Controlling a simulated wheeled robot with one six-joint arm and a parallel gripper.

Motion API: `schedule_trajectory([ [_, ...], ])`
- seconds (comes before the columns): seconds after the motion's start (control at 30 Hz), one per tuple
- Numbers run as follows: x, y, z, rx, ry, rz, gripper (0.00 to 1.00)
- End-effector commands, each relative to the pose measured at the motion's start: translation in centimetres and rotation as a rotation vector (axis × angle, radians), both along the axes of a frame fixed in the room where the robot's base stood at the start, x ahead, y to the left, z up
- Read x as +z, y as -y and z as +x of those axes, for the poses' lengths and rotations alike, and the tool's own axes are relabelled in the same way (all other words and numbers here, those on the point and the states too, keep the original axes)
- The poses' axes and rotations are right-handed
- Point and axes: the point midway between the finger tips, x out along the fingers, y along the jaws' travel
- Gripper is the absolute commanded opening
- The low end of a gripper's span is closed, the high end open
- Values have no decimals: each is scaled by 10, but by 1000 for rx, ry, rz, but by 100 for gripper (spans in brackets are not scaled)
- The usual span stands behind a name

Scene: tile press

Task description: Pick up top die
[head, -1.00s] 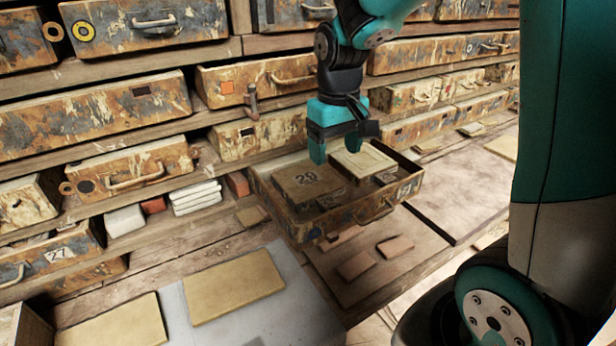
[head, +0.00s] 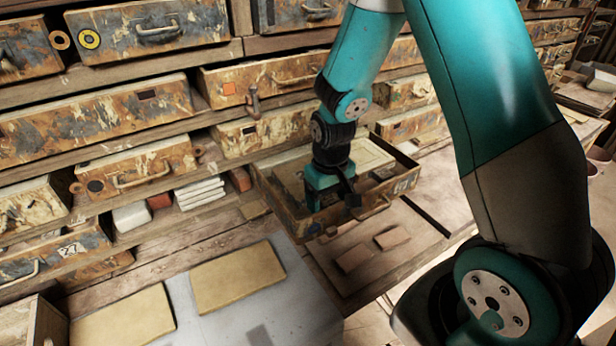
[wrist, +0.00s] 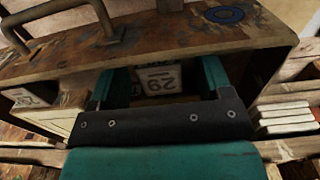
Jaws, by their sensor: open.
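A worn open drawer (head: 290,222) juts from the shelving. In the wrist view, a block marked 29 (wrist: 160,82) lies low inside it, between my gripper's two fingers; the number reads upside down. I cannot tell whether the fingers touch the block. A pale cream block (head: 372,153) lies at the back right of the drawer, partly behind my arm. My gripper (head: 334,203) is open and lowered over the drawer in the head view, hiding most of the 29 block. The fingers also show in the wrist view (wrist: 165,84), teal on both sides.
The drawer's front wall (wrist: 150,45) with its handle is close to the fingers. Tan slabs (head: 237,277) lie on a grey surface in front.

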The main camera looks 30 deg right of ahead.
Motion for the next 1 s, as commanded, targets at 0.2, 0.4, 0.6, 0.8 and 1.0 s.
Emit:
schedule_trajectory([
  [0.2,-1,0,0,0,2,0,72],
  [0.4,-1,0,0,-1,1,0,26],
  [0.6,0,0,1,-1,4,0,0],
  [0.8,2,0,1,0,4,0,0],
  [1.0,14,0,0,0,5,0,0],
])
